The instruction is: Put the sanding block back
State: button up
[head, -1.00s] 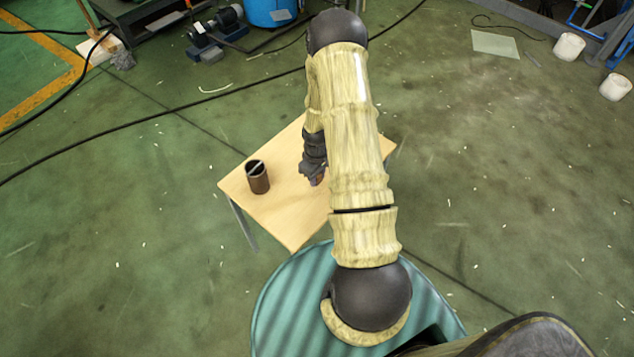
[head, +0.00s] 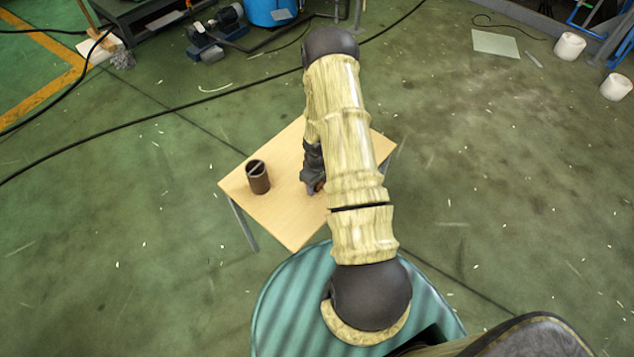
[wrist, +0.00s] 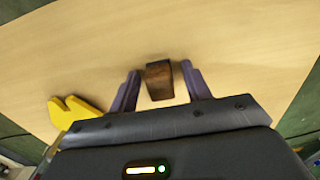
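A small brown block (wrist: 159,81), which looks like the sanding block, sits on the light wooden table (head: 285,225). In the wrist view it lies between the two purple fingers of my gripper (wrist: 160,71), with a gap on each side. My gripper is open and does not appear to touch it. In the head view my gripper (head: 313,189) is low over the table's middle; the block cannot be made out there, and my arm covers the table's right part.
A dark brown cup (head: 258,178) with a divider across its mouth stands on the table's left side. A yellow object (wrist: 72,109) lies left of my gripper in the wrist view. The table between cup and gripper is clear. A black cable (head: 150,118) crosses the floor behind.

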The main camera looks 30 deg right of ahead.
jog(key=shift+s+d, duration=0.1)
jog(key=shift+s, duration=0.05)
jog(key=shift+r, duration=0.5)
notch_tip(320, 180, up, 11)
jog(key=shift+r, duration=0.2)
dwell(0.5)
jog(key=s+a+r+m+t, duration=0.1)
jog(key=s+a+r+m, duration=0.1)
jog(key=s+a+r, duration=0.4)
jog(key=s+a+r+m+t, duration=0.1)
jog(key=s+a+r, duration=0.5)
jog(key=r, duration=0.9)
jog(key=shift+a+m+t, duration=0.3)
jog(key=shift+a+m, duration=0.2)
jog(key=shift+a, duration=0.4)
